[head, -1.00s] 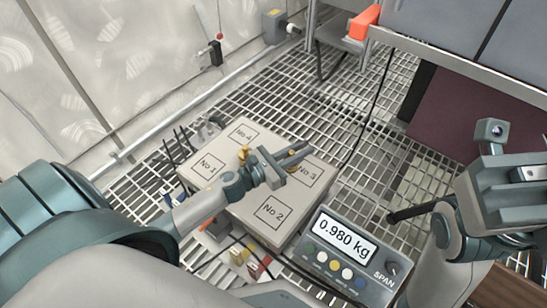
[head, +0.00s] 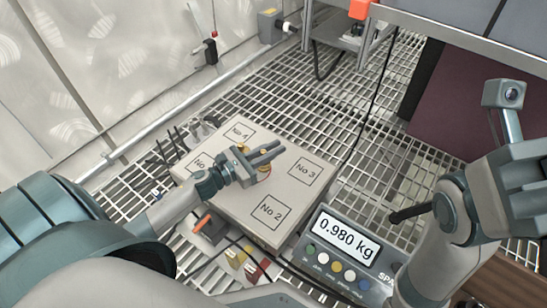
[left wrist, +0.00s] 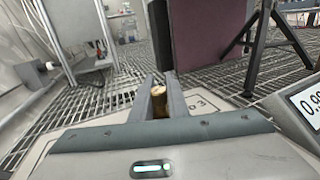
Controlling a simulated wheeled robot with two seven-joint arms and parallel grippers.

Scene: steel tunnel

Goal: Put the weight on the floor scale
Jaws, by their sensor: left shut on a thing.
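The floor scale's flat platform (head: 235,205) lies on the grating, marked with squares No 1 to No 4. Its display unit (head: 342,245) reads 0.980 kg. My left gripper (head: 268,154) is over the platform's far middle part, between the No 4 and No 3 squares. It is shut on a small brass weight (left wrist: 158,100), upright between the fingers in the left wrist view. In the head view the fingers mostly hide the weight; I cannot tell whether it touches the platform.
A pipe (head: 190,106) runs along the pale wall at left. Small coloured items (head: 245,262) lie at the platform's near edge. A metal shelf (head: 440,38) with an orange object (head: 361,9) stands at the back. The No 2 and No 3 squares look clear.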

